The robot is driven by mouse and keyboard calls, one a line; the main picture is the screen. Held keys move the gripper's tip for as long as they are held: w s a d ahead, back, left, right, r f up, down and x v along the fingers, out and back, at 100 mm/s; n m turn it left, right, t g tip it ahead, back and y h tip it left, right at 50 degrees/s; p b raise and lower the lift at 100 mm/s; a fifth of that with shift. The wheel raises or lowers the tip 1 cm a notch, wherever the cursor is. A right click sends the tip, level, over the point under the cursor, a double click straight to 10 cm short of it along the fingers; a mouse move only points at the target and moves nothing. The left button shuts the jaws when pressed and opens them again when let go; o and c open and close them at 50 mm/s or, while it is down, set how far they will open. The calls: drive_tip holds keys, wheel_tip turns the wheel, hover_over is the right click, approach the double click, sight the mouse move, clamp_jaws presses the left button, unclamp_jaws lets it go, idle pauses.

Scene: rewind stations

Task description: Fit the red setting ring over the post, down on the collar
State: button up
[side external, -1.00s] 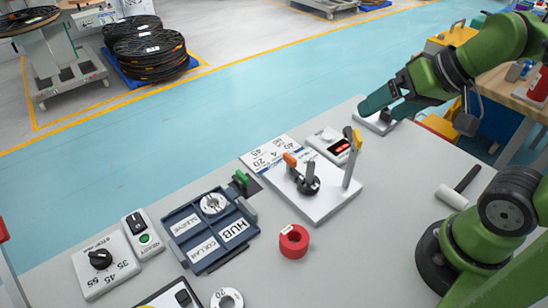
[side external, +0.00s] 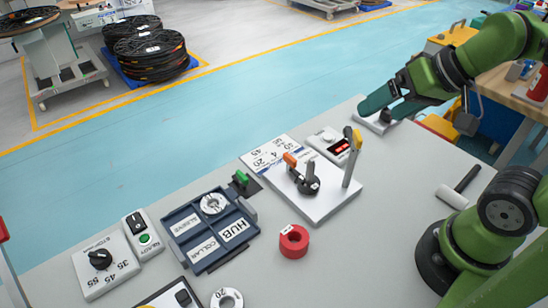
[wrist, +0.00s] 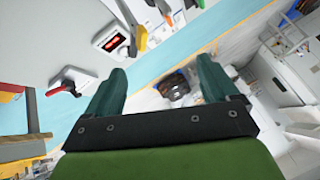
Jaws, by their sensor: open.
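The red setting ring (side external: 294,241) lies flat on the grey table, in front of a white base plate (side external: 325,207). On that plate a short grey post (side external: 310,171) rises from a dark round collar (side external: 307,187). The ring is not visible there.
A blue tray (side external: 206,264) with labelled compartments holds a metal ring (side external: 214,203). Left of it are a dial box (side external: 103,267) and a switch box (side external: 143,232). A display box (side external: 333,144) stands behind the plate. A white-headed mallet (side external: 455,196) lies at right.

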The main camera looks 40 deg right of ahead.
drive_tip(key=shift+o, duration=0.4)
drive_tip(key=m+g+h, duration=0.2)
drive_tip(key=m+g, duration=0.5)
drive_tip(key=m, duration=0.4)
hover_over(294, 239)
wheel_tip(294, 239, down, 8)
drive_tip(key=f, duration=0.7)
drive_tip(key=s+f, duration=0.1)
drive_tip(key=f, duration=0.2)
drive_tip(key=shift+a+f, duration=0.35)
drive_tip(key=shift+f, duration=0.05)
drive_tip(key=shift+s+a+f, duration=0.1)
drive_tip(key=shift+a+f, duration=0.05)
drive_tip(key=shift+f, duration=1.2)
drive_tip(key=shift+s+a+f, duration=0.1)
drive_tip(key=shift+a+f, duration=0.05)
drive_tip(key=shift+f, duration=1.2)
